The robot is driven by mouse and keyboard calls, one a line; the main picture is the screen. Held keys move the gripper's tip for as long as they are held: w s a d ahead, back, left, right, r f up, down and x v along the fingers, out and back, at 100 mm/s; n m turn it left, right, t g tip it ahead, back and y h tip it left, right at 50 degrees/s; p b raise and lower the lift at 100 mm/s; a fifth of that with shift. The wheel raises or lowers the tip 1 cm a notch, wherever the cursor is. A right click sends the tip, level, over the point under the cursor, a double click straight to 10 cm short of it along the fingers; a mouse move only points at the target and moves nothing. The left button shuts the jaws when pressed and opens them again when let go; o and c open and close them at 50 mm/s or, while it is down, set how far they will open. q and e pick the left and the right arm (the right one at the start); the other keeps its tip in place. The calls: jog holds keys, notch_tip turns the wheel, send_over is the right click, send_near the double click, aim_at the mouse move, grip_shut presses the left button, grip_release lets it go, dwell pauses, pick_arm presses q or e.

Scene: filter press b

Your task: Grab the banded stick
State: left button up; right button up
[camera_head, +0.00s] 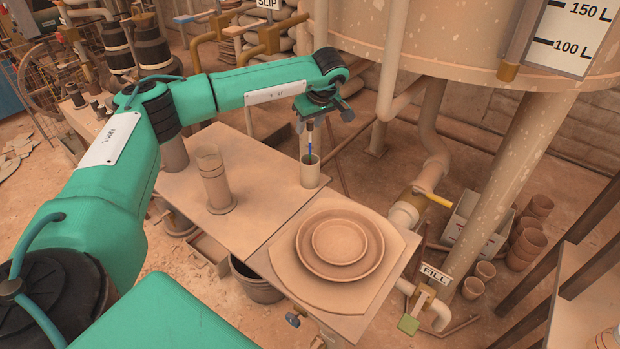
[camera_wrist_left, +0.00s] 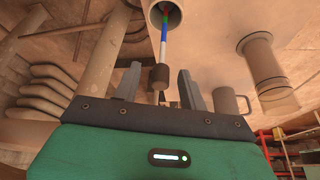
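The banded stick (camera_head: 309,143) stands in a small tan cup (camera_head: 310,174) near the table's back edge. In the left wrist view the stick (camera_wrist_left: 164,34) shows white, blue, green and red bands and a dark knob at the end towards me. Its far end is hidden inside the cup (camera_wrist_left: 164,8). My left gripper (camera_head: 311,112) is above the cup. In the left wrist view its two fingers (camera_wrist_left: 159,70) are spread, with the knob appearing between their tips and a gap on each side. My right gripper is out of view.
A tall ribbed tan cylinder (camera_head: 215,183) stands on the table (camera_head: 262,205) left of the cup. Round stacked plates (camera_head: 340,247) lie in front. A large tank (camera_head: 430,35) with pipes is behind. A mug (camera_wrist_left: 230,100) shows in the left wrist view.

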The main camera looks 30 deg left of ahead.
pick_arm(q)
grip_shut()
jog(key=shift+r, duration=0.15)
